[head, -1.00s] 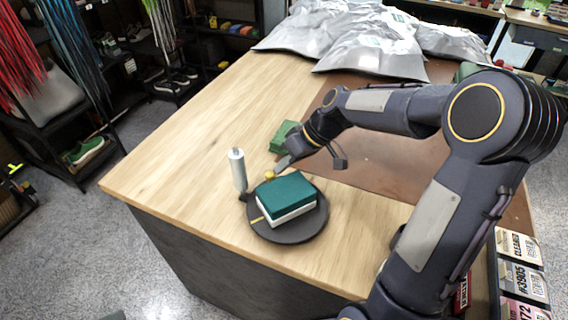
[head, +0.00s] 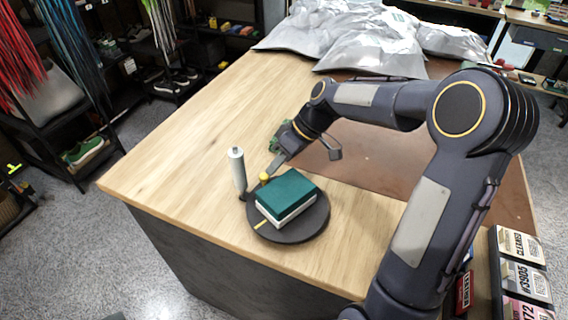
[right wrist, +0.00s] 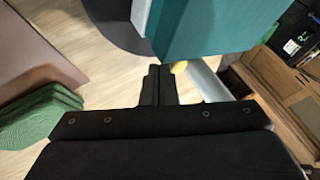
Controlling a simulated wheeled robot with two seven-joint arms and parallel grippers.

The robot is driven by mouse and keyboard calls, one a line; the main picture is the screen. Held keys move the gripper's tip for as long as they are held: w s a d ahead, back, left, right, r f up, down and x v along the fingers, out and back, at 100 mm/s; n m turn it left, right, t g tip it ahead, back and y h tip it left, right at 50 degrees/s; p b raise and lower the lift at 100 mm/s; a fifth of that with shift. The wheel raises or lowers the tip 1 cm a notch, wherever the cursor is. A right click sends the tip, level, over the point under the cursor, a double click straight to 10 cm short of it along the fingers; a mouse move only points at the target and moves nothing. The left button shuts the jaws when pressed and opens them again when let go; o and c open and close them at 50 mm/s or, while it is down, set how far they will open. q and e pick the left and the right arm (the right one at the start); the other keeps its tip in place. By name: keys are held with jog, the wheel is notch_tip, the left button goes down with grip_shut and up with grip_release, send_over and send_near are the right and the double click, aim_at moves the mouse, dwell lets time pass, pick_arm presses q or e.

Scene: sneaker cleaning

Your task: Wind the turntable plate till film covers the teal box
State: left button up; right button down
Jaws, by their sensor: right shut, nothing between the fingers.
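The dark round turntable plate (head: 318,222) sits near the table's front edge. The teal box (head: 287,190), teal above and white below, lies on it. A yellow knob (head: 264,178) stands at the plate's far-left rim, and a yellow mark shows at its front left. A white upright roll (head: 237,168) stands just left of the plate; I cannot make out film between it and the box. My right gripper (head: 272,172) is shut and empty beside the yellow knob; contact is unclear. In the right wrist view its fingers (right wrist: 157,84) point toward the teal box (right wrist: 210,28). My left gripper is out of view.
A brown mat (head: 380,165) covers the table's right part. Crumpled silver bags (head: 350,40) lie at the back. The wooden top left of the roll is clear.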

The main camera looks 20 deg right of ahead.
aim_at(261, 175)
jog(key=shift+a+n+g, duration=0.6)
jog(key=shift+a+n, duration=0.15)
jog(key=shift+n, duration=0.25)
jog(key=shift+a+n+g, duration=0.6)
jog(key=shift+a+n, duration=0.1)
jog(key=shift+n, duration=0.3)
jog(key=shift+s+a+n+g, duration=0.15)
jog(key=shift+a+n+g, duration=0.25)
jog(key=shift+a+n, duration=0.15)
jog(key=shift+s+a+n+g+h+p, duration=0.15)
jog(key=shift+a+n+g+h+p, duration=0.2)
jog(key=shift+n, duration=0.45)
jog(key=shift+s+a+n+g+h+p, duration=0.15)
jog(key=shift+n+g, duration=0.3)
jog(key=shift+n, duration=0.3)
